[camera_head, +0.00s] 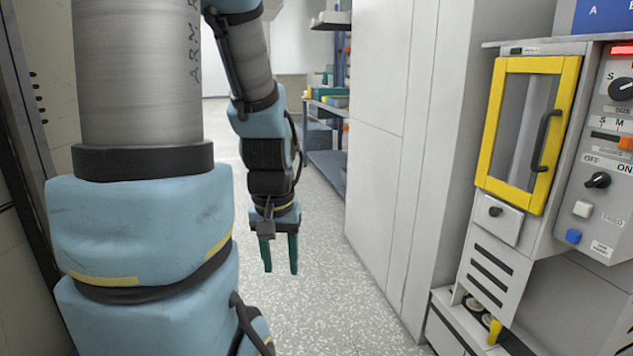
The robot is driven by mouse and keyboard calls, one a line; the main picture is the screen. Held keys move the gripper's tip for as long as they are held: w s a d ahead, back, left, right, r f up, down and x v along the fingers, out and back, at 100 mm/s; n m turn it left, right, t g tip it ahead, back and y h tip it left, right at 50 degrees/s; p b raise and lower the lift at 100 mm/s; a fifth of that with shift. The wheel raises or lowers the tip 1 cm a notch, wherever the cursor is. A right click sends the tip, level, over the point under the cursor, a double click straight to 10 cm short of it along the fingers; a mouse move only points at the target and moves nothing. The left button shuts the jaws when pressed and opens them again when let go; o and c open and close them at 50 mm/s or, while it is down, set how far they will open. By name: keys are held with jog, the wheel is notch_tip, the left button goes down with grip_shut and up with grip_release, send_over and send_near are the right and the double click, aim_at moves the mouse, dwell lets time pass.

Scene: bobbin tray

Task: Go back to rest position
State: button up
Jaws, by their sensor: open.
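My gripper (280,255) hangs at the end of my blue and grey arm, left of the middle of the view. Its two green fingers point down and stand apart, with nothing between them. It hangs in front of the open speckled floor and touches nothing. My upper arm fills the left part of the view. No bobbin tray can be made out.
A machine with a yellow-framed door (490,125) stands at the right, beside a control panel (600,180) with knobs and buttons. Tall white cabinets (385,130) line the aisle. A blue shelf rack (330,165) stands farther back. The speckled floor (320,300) is clear.

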notch_tip(320, 180, up, 22)
jog(key=p, duration=1.9)
jog(key=shift+p, duration=0.3)
